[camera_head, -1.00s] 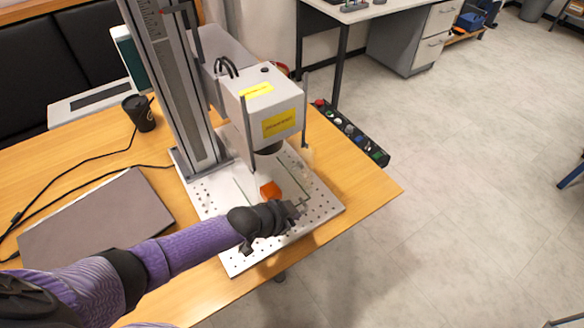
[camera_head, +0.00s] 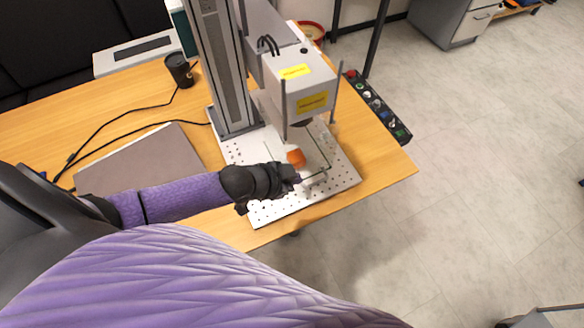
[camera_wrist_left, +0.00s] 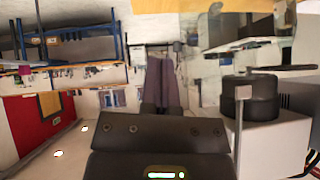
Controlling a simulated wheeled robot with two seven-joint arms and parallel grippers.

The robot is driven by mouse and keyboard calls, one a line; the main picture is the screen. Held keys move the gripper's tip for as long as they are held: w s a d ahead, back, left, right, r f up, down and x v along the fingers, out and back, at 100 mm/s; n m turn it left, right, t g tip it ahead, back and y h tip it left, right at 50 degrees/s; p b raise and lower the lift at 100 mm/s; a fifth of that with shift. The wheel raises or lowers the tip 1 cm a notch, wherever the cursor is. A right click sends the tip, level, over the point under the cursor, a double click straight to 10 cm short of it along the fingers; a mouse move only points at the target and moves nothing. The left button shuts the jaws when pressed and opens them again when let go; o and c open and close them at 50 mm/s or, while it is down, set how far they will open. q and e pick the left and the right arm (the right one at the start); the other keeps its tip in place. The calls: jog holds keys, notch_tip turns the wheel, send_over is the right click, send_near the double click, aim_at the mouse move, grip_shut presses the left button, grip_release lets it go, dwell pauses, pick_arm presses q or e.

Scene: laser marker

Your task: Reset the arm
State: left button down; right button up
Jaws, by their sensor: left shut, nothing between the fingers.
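My left gripper (camera_head: 312,178) reaches in from the left over the perforated base plate (camera_head: 290,208) of the laser marker. Its jaws are shut with nothing between them. The marker's grey head (camera_head: 302,88) with yellow labels hangs above and behind the gripper. My right gripper is not in view.
The marker's tall column (camera_head: 222,65) stands behind my forearm. A closed grey laptop (camera_head: 140,162), a black cup (camera_head: 179,70) and cables lie on the wooden table (camera_head: 225,228). A strip of buttons (camera_head: 378,106) lies along the table's right edge. The floor to the right is open.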

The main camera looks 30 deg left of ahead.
pick_arm(q)
jog(key=s+d+r+n+g+y, duration=0.1)
jog(key=s+d+r+n+g, duration=0.1)
jog(key=s+d+r, duration=0.4)
jog(key=s+a+r+n+g+y, duration=0.1)
jog(key=s+a+n+g+y, duration=0.3)
jog(key=s, duration=0.5)
jog(key=s+a+f+b, duration=0.15)
jog(key=f+b, duration=0.25)
jog(key=f, duration=0.9)
jog(key=s+f+b, duration=0.2)
jog(key=f+b, duration=0.2)
jog(key=f, duration=1)
jog(key=s+a+f+g+b, duration=0.1)
jog(key=s+a+f+b, duration=0.2)
jog(key=s+f, duration=0.9)
jog(key=shift+s+f+g+b, duration=0.3)
jog(key=shift+s+f+b, duration=0.05)
jog(key=shift+f+b, duration=0.45)
